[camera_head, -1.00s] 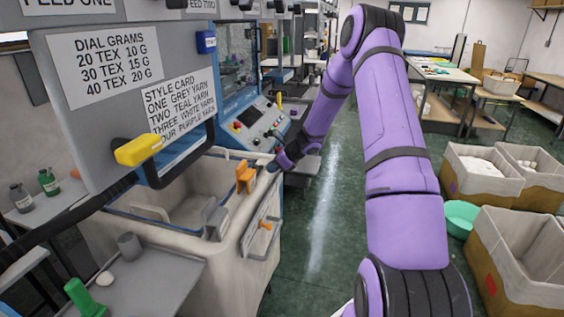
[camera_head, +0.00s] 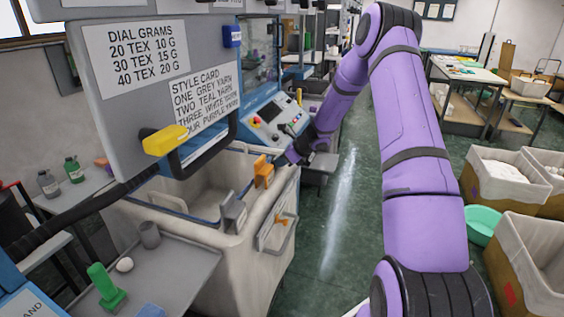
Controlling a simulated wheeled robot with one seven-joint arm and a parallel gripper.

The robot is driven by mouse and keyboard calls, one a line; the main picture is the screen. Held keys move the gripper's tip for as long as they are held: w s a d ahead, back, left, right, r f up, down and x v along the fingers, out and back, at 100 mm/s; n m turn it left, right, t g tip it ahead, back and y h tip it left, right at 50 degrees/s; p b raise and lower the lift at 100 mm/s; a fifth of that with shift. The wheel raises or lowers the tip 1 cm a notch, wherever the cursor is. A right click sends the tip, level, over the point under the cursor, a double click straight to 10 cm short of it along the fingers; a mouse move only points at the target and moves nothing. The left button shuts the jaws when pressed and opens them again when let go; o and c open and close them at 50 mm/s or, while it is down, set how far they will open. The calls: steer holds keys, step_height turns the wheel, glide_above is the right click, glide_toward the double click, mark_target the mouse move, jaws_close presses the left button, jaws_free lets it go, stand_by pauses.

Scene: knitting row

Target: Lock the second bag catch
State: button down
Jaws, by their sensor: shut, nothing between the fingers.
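The cloth bag (camera_head: 232,277) hangs open below the knitting machine's grey panel. An orange catch (camera_head: 263,172) stands upright on its rim at the right. A grey upright piece (camera_head: 233,209) sits on the near part of the same rim. A smaller orange piece (camera_head: 281,220) is on the bag's right side, beside a grey handle. I cannot tell which catch is the second one or whether either is locked. My gripper (camera_head: 287,157) is just right of the upright orange catch, small and dark; its fingers look shut and empty. I cannot tell whether it touches the catch.
The control panel (camera_head: 274,117) is just behind my gripper. A yellow handle (camera_head: 165,140) juts from the sign panel. A grey side table (camera_head: 182,269) holds a green piece and a cup. Bins (camera_head: 495,190) and a green basin (camera_head: 482,226) stand right; the aisle floor between is open.

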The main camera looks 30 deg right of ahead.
steer(key=shift+w+a, duration=0.15)
steer(key=shift+a, duration=0.2)
steer(key=shift+w+a, duration=0.6)
steer(key=shift+a, duration=0.2)
steer(key=shift+w+a, duration=0.45)
steer(key=shift+w, duration=0.25)
steer(key=shift+r, duration=0.1)
steer(key=v, duration=1)
steer(key=shift+s+r, duration=0.2)
steer(key=shift+d, duration=0.15)
